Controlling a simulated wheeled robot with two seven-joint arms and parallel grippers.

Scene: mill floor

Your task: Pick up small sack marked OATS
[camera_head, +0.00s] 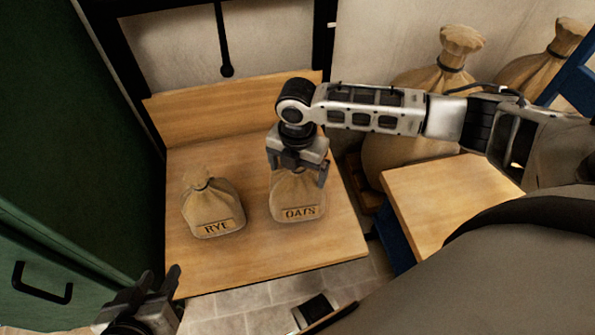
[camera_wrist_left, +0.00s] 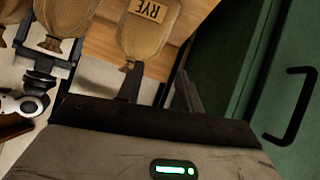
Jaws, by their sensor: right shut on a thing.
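The small sack marked OATS (camera_head: 297,203) stands upright on the wooden table, its label facing me. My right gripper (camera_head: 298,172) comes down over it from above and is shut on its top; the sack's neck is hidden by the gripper. The sack's base appears to rest on the table. My left gripper (camera_head: 152,287) is low at the left, in front of the table's near left corner. Its two fingers stand apart with nothing between them. The left wrist view shows the same fingers (camera_wrist_left: 160,92) apart.
A similar sack marked RYE (camera_head: 213,208) stands left of the OATS sack; it also shows in the left wrist view (camera_wrist_left: 148,30). The table (camera_head: 270,265) has a raised back board. A green cabinet (camera_head: 75,150) is at left. Large sacks (camera_head: 445,75) and another wooden top (camera_head: 440,205) are at right.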

